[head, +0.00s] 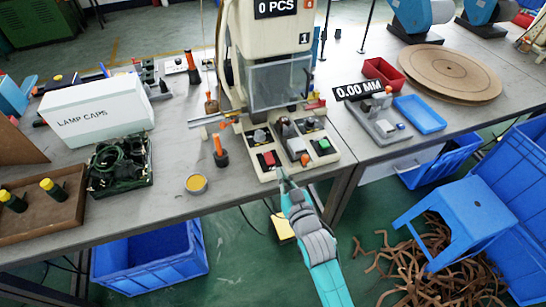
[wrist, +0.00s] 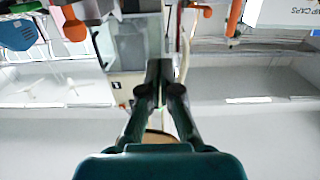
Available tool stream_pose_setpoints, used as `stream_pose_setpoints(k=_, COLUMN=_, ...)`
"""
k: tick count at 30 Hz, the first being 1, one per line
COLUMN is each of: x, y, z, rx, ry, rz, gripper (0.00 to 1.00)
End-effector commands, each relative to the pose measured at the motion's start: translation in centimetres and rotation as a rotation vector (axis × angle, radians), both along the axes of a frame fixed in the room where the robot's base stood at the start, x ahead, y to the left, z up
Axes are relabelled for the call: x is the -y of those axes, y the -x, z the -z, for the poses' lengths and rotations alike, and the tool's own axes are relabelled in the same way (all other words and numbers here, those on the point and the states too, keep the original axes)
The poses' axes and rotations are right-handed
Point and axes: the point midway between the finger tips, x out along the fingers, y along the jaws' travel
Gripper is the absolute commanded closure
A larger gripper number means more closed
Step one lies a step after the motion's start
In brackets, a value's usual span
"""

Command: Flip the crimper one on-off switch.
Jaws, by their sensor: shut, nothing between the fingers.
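Crimper one (head: 275,60) is the cream machine marked "1" on the bench. Its sloped front panel (head: 290,150) carries a red button (head: 269,159), a green button (head: 323,145), a pale block between them and several dark knobs. I cannot tell which of these is the on-off switch. My gripper (head: 282,176) is shut and empty at the panel's front edge, just below the red button. I cannot tell whether it touches the panel. In the wrist view my shut fingers (wrist: 160,68) point toward the machine, and the panel controls are not clear there.
An orange-handled tool (head: 219,152) and a yellow round tin (head: 196,184) stand left of the panel. A white lamp caps box (head: 98,110) is further left. Right are a grey fixture (head: 376,122) and a blue tray (head: 420,114). A blue stool (head: 456,212) stands on the floor.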

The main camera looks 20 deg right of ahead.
Motion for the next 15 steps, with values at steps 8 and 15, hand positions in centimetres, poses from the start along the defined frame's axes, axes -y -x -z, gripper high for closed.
stream_pose_setpoints(k=8, x=0.0, y=-2.1, z=0.0, rx=0.002, ry=0.0, rz=0.0, gripper=1.0)
stream_pose_setpoints(k=15, x=0.0, y=-6.1, z=0.2, rx=0.001, ry=0.0, rz=0.0, gripper=1.0)
